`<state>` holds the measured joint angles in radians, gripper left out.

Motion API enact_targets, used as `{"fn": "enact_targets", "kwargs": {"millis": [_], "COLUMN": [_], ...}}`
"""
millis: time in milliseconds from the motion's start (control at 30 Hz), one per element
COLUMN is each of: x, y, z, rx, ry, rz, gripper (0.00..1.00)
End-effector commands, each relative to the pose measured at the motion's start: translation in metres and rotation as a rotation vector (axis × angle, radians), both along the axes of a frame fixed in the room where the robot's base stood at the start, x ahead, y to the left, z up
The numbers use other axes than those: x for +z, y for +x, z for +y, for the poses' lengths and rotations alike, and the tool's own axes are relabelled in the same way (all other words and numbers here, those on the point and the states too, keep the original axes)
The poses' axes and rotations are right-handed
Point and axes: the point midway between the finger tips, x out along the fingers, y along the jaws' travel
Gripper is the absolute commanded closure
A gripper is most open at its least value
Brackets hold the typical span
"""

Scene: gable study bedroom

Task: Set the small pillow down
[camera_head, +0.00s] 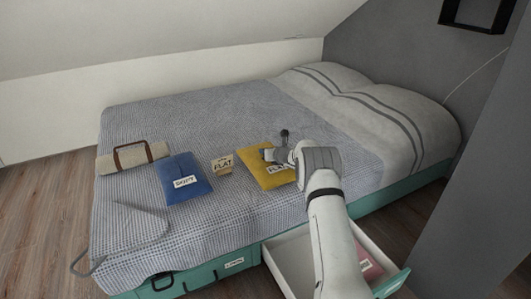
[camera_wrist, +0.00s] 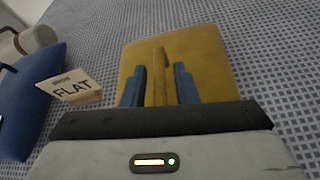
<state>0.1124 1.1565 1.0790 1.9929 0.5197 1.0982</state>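The small yellow pillow (camera_head: 259,165) lies on the bed's grey patterned cover, and a label on its front is partly hidden. In the wrist view the pillow (camera_wrist: 215,60) fills the space ahead of my gripper. My gripper (camera_wrist: 159,88) has its two blue fingers apart, one on each side of a raised yellow ridge on the pillow. A narrow gap shows on both sides of the ridge. In the head view my gripper (camera_head: 272,155) is at the pillow, and my arm hides its right part.
A small FLAT sign (camera_head: 222,164) stands left of the pillow. A blue pouch (camera_head: 184,180) and a beige roll with a brown strap (camera_head: 132,156) lie farther left. An open white drawer (camera_head: 290,262) juts out below the bed. The cover (camera_head: 200,115) behind is clear.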

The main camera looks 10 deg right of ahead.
Motion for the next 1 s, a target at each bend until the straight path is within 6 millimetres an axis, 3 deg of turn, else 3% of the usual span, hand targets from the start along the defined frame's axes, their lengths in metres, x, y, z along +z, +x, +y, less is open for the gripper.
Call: {"fn": "enact_targets", "kwargs": {"millis": [467,1000], "x": [0.007,0.043], "y": [-0.006,-0.086], "z": [-0.004,-0.038], "rx": [-0.001,-0.003], "ry": [0.0,0.0], "rz": [0.0,0.001], "gripper": [0.68,0.68]}}
